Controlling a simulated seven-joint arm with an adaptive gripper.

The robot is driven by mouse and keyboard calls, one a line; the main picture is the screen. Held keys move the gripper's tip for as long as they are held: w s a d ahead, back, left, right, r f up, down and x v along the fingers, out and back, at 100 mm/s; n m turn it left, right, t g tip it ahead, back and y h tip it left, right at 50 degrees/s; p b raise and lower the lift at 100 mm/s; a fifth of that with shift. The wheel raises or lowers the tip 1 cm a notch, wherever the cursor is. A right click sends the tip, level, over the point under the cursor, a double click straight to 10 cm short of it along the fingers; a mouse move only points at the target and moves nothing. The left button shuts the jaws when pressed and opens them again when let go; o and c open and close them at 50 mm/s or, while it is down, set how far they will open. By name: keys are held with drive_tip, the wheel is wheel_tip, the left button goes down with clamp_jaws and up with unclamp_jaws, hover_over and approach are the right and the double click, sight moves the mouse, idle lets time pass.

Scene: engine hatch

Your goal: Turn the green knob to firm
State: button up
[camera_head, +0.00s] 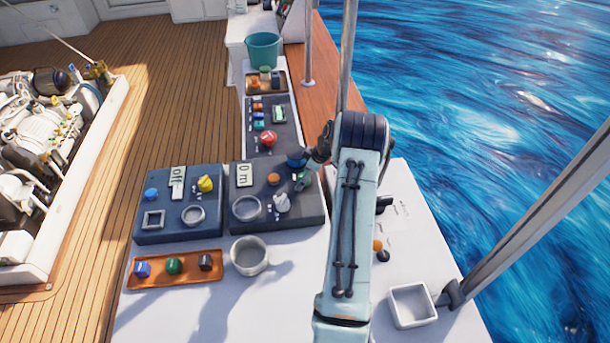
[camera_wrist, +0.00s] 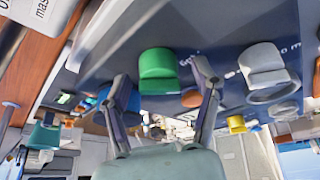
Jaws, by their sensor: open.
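The green knob (camera_wrist: 158,68) stands on a dark panel. In the wrist view it sits between the two fingertips of my gripper (camera_wrist: 161,74), with a visible gap on each side. In the head view my gripper (camera_head: 302,182) is over the right side of the dark panel (camera_head: 306,216), and only a bit of the green knob (camera_head: 307,177) shows behind the fingers. My gripper is open and holds nothing. Lettering near the knob is partly hidden and too blurred to read, so I cannot tell its setting.
A white knob (camera_head: 282,203), an orange knob (camera_head: 273,179) and a blue knob (camera_head: 296,157) are close by on the same panel. A red knob (camera_head: 268,138) is on the panel behind.

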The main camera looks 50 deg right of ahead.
drive_tip(key=c, duration=1.1)
drive_tip(key=shift+a+m, duration=0.15)
drive_tip(key=shift+m, duration=0.35)
drive_tip(key=m+h, duration=0.1)
drive_tip(key=m, duration=0.1)
drive_tip(key=shift+a+m, duration=0.1)
drive_tip(key=shift+m, duration=0.3)
drive_tip(key=m+h, duration=0.1)
drive_tip(key=m, duration=0.1)
drive_tip(key=m+g+h, duration=0.1)
drive_tip(key=m, duration=0.1)
drive_tip(key=shift+w+a+f+m, duration=0.1)
drive_tip(key=shift+m, duration=0.2)
drive_tip(key=m+g+h, duration=0.1)
drive_tip(key=m, duration=0.3)
drive_tip(key=shift+w+m, duration=0.1)
drive_tip(key=shift+m, duration=0.2)
drive_tip(key=shift+w+m+g+h, duration=0.1)
drive_tip(key=shift+m+g+h, duration=0.45)
drive_tip(key=shift+m, duration=1.25)
drive_tip(key=shift+g, duration=0.25)
